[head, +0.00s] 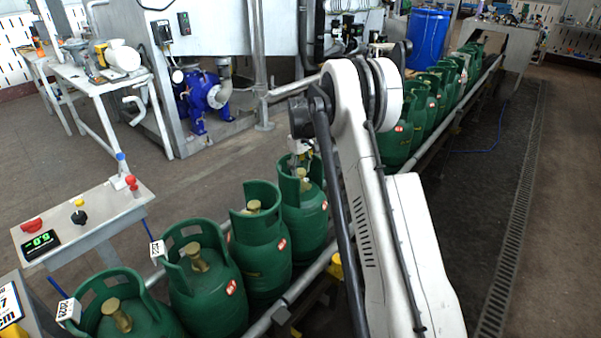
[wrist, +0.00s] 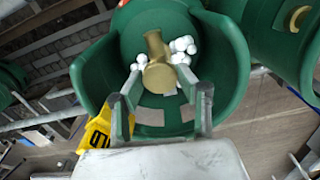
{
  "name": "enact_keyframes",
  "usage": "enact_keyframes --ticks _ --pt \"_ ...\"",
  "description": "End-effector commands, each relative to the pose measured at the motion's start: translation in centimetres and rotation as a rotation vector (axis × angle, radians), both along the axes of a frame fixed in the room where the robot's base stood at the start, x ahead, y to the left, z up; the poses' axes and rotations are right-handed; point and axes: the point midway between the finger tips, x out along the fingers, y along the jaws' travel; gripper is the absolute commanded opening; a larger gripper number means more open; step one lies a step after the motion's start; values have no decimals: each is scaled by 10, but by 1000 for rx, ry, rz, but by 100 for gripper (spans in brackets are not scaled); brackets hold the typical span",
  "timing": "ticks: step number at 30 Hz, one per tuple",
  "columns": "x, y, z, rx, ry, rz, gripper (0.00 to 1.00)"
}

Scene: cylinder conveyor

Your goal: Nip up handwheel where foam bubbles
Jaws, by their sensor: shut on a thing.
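Green gas cylinders stand in a row on the conveyor. My gripper (head: 301,170) is inside the collar of one green cylinder (head: 304,222), partly hidden by my arm in the head view. In the wrist view this cylinder's collar (wrist: 88,62) surrounds the brass valve. White foam bubbles (wrist: 183,46) cluster on both sides of the brass valve stem. My gripper (wrist: 160,82) has its two fingers on either side of the round brass handwheel (wrist: 158,77) and is shut on it.
Neighbouring cylinders (head: 259,245) stand close on the conveyor, one beside the gripped cylinder (wrist: 268,20). A yellow numbered tag (wrist: 98,134) is near my left finger. A conveyor rail (head: 272,317) runs along the row. A control panel (head: 85,220) stands at left.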

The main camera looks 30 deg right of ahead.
Motion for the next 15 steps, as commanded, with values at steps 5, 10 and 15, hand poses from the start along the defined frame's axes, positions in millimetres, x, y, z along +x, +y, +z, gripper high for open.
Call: enact_keyframes --ticks 5,10,15 --pt "0 0 -1 0 0 -97 8" --pt "0 0 0 0 0 -157 8" --pt "0 0 0 0 -1 -184 8"
